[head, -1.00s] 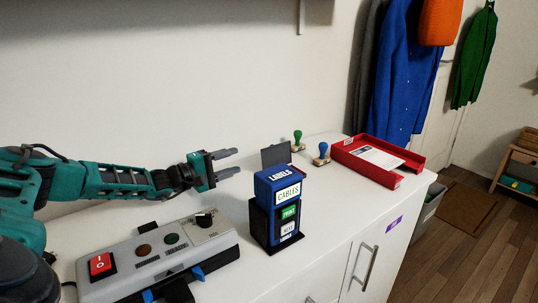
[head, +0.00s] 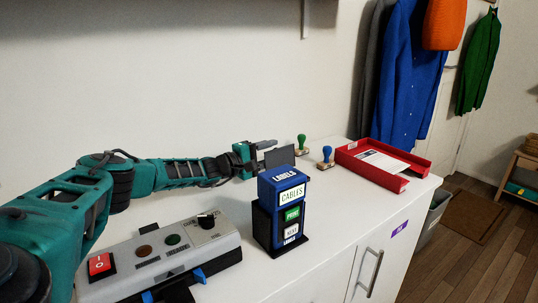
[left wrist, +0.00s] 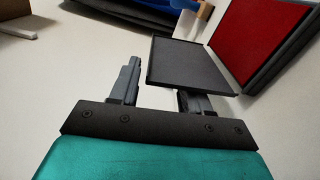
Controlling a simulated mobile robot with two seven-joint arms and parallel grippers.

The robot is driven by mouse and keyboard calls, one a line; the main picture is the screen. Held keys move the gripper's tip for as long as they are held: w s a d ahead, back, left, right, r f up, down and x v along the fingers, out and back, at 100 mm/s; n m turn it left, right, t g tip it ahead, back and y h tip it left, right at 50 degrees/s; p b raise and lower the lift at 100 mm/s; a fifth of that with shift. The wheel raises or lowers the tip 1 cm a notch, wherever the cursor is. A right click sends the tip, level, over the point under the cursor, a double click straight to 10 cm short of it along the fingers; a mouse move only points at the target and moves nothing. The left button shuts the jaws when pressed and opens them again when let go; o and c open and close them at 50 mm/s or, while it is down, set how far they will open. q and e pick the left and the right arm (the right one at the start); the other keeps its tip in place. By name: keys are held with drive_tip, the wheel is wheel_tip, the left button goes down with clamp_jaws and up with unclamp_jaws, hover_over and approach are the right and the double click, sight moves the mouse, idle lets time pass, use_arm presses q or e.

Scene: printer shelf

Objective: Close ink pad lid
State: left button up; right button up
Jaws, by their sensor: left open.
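The ink pad's dark grey lid (head: 280,156) stands open behind the label box in the head view. In the left wrist view the lid (left wrist: 188,66) is a flat dark panel, and the red ink pad (left wrist: 258,36) in its dark case lies beside it. The pad itself is hidden in the head view. My left gripper (head: 265,150) is open at the lid's left side. In the left wrist view its fingers (left wrist: 160,92) are apart; the right finger is partly covered by the lid's edge. I cannot tell whether it touches. My right gripper is not in view.
A blue and black label box (head: 282,210) stands in front of the lid. A grey button panel (head: 160,255) lies front left. Green-handled (head: 301,145) and blue-handled (head: 326,156) stamps and a red tray (head: 375,161) stand to the right on the white cabinet top (head: 330,205).

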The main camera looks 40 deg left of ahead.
use_arm(q)
clamp_jaws()
idle(0.3)
idle(0.3)
